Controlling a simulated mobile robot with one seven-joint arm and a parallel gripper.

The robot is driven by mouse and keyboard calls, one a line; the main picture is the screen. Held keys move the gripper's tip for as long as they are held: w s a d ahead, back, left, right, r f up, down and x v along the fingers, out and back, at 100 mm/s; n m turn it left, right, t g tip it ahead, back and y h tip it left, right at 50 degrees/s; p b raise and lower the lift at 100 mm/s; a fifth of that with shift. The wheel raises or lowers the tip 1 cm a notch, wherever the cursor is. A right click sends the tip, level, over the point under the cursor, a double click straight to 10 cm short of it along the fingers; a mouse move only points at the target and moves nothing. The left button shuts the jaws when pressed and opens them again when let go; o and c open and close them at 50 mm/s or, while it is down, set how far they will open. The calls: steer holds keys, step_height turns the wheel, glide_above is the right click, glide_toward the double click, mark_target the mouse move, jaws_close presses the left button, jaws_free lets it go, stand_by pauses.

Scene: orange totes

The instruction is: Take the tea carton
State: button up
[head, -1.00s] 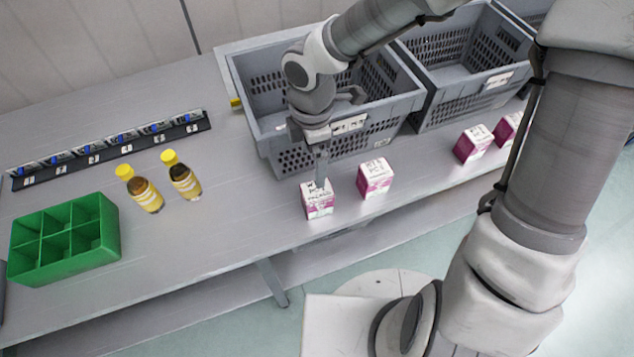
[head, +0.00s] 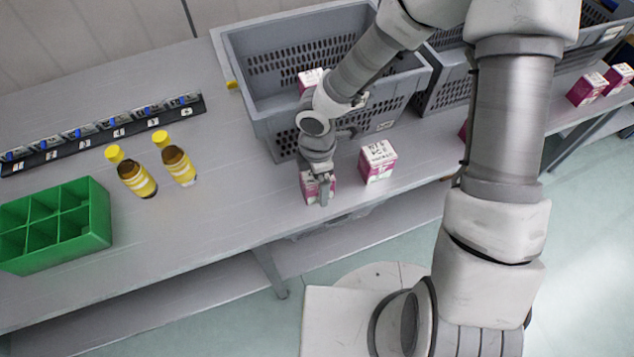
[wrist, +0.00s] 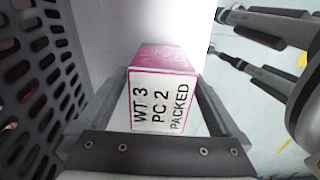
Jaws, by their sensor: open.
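A white and magenta carton (head: 308,192) stands near the table's front edge, partly hidden by my gripper. I take it as the tea carton, though no name is readable. In the wrist view its top (wrist: 160,104) reads "WT 3 PC 2 PACKED". My gripper (head: 320,188) is open and low over this carton. In the wrist view its fingers (wrist: 165,110) lie on the left and right of the carton; whether they touch it I cannot tell. A similar carton (head: 378,163) stands just to the right, apart from the gripper.
A grey crate (head: 265,120) stands close behind, with a similar carton (head: 309,79) inside. More cartons (head: 587,90) stand far right. Two yellow-capped bottles (head: 137,178) and a green divided box (head: 103,215) are left. The tabletop between bottles and carton is clear.

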steer(key=shift+f, duration=0.55)
jaws_close()
